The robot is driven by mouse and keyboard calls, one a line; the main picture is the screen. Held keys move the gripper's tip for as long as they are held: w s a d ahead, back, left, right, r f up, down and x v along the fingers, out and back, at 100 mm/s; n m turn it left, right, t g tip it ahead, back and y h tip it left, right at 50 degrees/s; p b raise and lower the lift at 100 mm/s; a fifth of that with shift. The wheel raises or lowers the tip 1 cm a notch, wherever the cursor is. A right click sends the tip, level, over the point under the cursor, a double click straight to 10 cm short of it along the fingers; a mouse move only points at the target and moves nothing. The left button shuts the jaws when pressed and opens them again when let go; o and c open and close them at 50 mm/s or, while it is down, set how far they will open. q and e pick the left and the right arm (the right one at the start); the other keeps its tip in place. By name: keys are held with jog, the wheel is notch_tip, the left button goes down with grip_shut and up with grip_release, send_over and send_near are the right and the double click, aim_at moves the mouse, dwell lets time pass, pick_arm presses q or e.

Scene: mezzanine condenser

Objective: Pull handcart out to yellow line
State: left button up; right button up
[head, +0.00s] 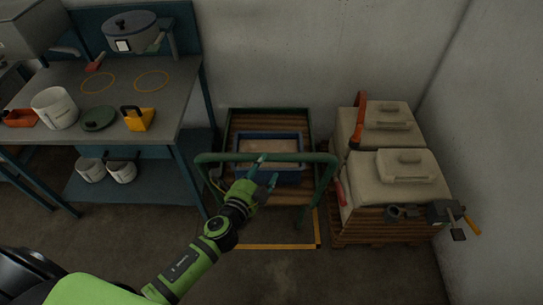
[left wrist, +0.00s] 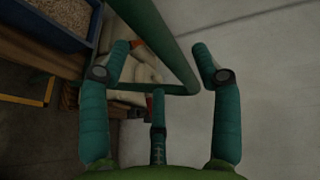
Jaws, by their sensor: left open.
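The handcart (head: 240,122) stands against the back wall. It has a slatted wooden deck and a green tubular push handle (head: 307,157) on the near side. A yellow line (head: 282,246) is painted on the floor in front of it, with a branch along its right side. My left gripper (head: 266,172) is at the middle of the handle bar, open. In the left wrist view the handle (left wrist: 165,45) shows between the spread fingers of my left gripper (left wrist: 163,65); I cannot tell whether they touch it. My right gripper is out of view.
A blue crate (head: 268,136) of pale granular material rides on the cart. To the right, a pallet (head: 375,228) holds beige sacks (head: 398,178) and tools. A workbench (head: 172,105) stands at left. The floor in front of the yellow line is clear.

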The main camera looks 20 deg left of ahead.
aim_at(269, 160)
pick_arm(q)
jog(key=x, duration=0.5)
jog(key=shift+w, duration=0.1)
grip_shut()
